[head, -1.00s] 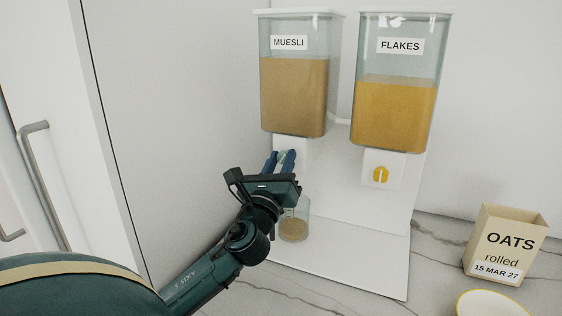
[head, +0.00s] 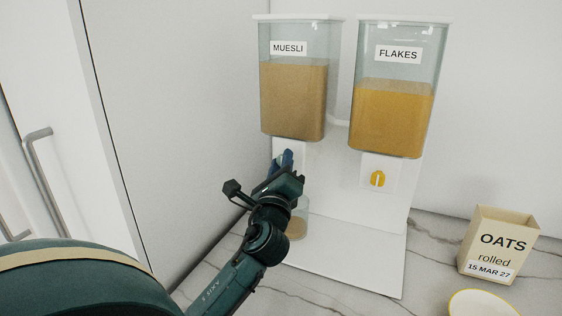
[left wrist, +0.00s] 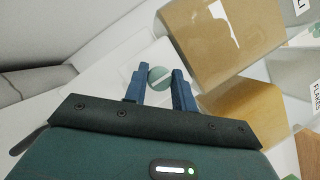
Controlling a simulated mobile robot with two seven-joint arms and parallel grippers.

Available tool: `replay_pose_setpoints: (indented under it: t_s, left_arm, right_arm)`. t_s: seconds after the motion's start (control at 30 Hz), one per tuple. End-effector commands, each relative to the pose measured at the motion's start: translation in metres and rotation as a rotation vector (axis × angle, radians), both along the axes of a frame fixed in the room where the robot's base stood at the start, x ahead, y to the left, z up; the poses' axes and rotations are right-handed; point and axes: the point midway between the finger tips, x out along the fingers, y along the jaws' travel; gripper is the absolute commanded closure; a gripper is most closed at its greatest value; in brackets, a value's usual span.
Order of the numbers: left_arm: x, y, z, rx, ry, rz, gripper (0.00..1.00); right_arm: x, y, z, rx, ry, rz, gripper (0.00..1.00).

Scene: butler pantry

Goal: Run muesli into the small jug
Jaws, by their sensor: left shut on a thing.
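The muesli dispenser (head: 293,97) is a clear bin with a tan fill, labelled MUESLI, on a white stand. My left gripper (head: 284,160) is shut on its round green knob, which shows between the blue fingers in the left wrist view (left wrist: 159,78) with a pale bar across it. The small jug (head: 299,227) is clear and stands on the stand's base below the muesli outlet, with tan muesli in its lower part. My left wrist hides part of the jug and the outlet. My right gripper is not in view.
The flakes dispenser (head: 395,95) with a yellow knob (head: 378,179) is on the right of the same stand. An oats box (head: 499,246) and a yellow-rimmed bowl (head: 483,304) stand on the marble counter at the right. A wall is close on the left.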

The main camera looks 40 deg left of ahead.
Motion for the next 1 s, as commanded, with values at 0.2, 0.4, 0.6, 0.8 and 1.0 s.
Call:
replay_pose_setpoints:
  t_s: [0.2,0.4,0.6,0.8,1.0]
  left_arm:
    - [0.0001,-0.0001,0.0000,-0.018,-0.007,-0.001,0.96]
    - [0.0001,-0.0001,-0.0001,-0.018,-0.006,0.000,0.96]
    - [0.0000,0.0000,0.0000,-0.017,-0.006,-0.001,0.63]
    - [0.0000,0.0000,0.0000,-0.016,-0.006,0.000,0.52]
    - [-0.0010,-0.0008,-0.0009,-0.015,-0.005,0.000,0.52]
  right_arm:
    - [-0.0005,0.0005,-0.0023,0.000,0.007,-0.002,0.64]
    - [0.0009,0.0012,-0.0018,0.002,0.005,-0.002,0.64]
    - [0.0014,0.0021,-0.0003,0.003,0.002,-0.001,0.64]
    - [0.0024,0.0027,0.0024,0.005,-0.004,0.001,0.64]
    - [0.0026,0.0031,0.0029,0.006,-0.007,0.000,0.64]
